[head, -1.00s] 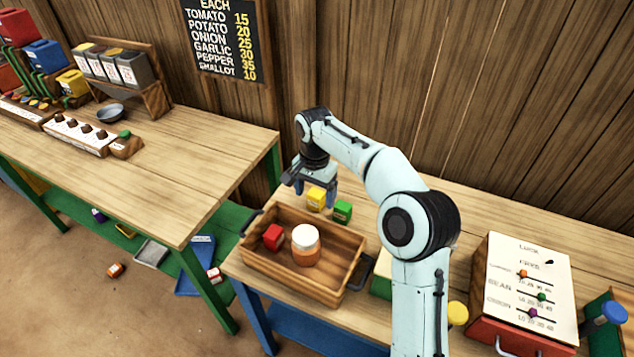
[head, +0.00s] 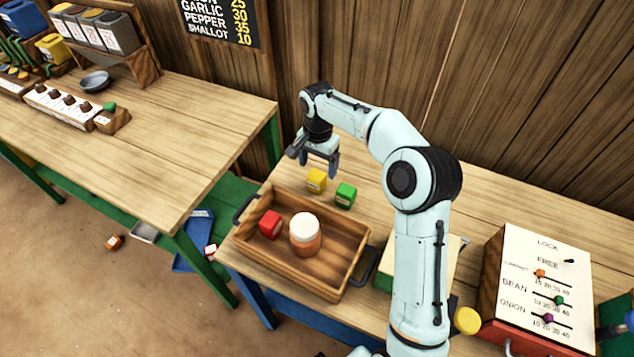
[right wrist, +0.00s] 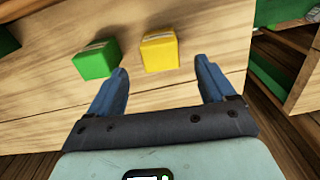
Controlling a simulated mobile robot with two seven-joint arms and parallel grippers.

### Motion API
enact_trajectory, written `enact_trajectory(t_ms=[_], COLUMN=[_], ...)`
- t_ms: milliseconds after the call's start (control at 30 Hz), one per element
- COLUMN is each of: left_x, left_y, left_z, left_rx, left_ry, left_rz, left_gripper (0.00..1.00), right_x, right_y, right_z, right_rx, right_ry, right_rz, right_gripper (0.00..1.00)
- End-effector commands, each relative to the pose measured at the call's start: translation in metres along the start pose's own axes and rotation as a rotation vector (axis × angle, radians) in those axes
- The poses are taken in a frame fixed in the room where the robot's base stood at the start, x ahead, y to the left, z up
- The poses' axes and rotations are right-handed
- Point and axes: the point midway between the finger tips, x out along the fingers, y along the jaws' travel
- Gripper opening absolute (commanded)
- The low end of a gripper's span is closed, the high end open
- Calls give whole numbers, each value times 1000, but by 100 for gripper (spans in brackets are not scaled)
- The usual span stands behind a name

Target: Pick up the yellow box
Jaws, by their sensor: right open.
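The yellow box (head: 316,181) is a small cube on the right table, behind the wooden tray and left of the green box (head: 345,195). In the right wrist view the yellow box (right wrist: 159,52) lies beyond the fingertips, between their lines, with the green box (right wrist: 96,60) to its left. My right gripper (head: 318,165) is open and empty, above and just behind the yellow box, its blue fingers apart from it. In the right wrist view the open right gripper (right wrist: 162,75) shows both fingers. My left gripper is not in view.
A slider board (head: 545,285) stands at the right. The plank wall is behind. A gap separates the left table (head: 150,150).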

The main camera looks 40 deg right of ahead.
Motion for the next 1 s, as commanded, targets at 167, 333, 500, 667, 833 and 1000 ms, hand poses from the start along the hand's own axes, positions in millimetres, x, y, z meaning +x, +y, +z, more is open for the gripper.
enact_trajectory(t_ms=[167,333,500,667,833,1000], left_x=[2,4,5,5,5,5], left_y=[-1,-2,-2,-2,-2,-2], left_z=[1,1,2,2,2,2], left_rx=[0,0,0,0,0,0], left_ry=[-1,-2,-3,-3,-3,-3], left_rz=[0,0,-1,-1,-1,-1], left_gripper=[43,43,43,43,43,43], right_x=[15,34,58,66,66,66], right_y=[0,1,0,0,0,0], right_z=[1,3,5,5,5,5], right_rx=[-2,0,0,-1,-1,-1], right_ry=[-1,-3,-1,-1,0,0], right_rz=[0,2,0,-2,-2,-3], right_gripper=[83,83,83,83,83,31])
